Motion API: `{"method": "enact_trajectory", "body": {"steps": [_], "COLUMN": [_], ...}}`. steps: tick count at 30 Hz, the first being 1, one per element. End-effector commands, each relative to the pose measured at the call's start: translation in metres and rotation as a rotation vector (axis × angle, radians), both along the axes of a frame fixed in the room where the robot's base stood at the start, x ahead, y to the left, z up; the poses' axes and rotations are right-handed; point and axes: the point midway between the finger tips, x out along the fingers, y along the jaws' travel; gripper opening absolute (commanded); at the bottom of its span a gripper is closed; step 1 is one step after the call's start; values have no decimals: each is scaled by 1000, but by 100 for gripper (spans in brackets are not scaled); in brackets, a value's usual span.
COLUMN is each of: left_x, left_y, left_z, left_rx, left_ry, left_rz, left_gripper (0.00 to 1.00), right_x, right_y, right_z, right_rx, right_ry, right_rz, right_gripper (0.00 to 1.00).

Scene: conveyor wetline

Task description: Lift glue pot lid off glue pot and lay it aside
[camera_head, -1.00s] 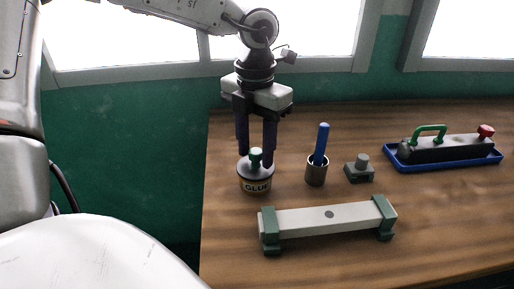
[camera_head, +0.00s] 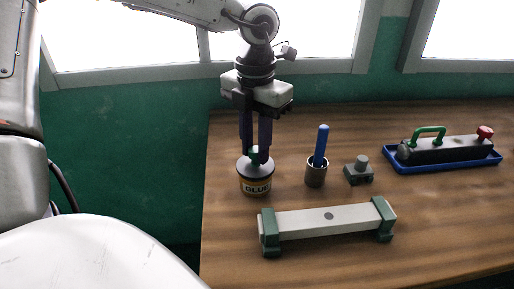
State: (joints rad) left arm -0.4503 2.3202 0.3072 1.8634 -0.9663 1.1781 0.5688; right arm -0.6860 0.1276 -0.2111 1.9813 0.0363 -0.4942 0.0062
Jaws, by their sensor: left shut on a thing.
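My right gripper is not in view.
Right of the pot stand a grey cup (camera_head: 316,175) with a blue-handled tool (camera_head: 321,146) and a small grey block with a peg (camera_head: 359,173). A white bar in green holders (camera_head: 310,219) lies in front. A blue tray (camera_head: 402,167) is at the back right. Bare table lies between.

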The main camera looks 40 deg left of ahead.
Motion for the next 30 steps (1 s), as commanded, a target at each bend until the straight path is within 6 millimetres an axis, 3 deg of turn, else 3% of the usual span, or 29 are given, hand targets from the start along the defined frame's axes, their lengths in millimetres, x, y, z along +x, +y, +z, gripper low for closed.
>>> {"method": "enact_trajectory", "body": {"steps": [27, 28, 30], "left_x": [0, 0, 0], "left_y": [0, 0, 0], "left_z": [20, 20, 20], "left_rx": [0, 0, 0], "left_ry": [-1, -1, -1], "left_rz": [0, 0, 0], "left_gripper": [6, 19, 7], "right_x": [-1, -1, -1], "right_y": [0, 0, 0], "right_z": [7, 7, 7], "right_rx": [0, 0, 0], "right_ry": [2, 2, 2], "right_rz": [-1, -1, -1], "right_gripper": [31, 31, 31]}}
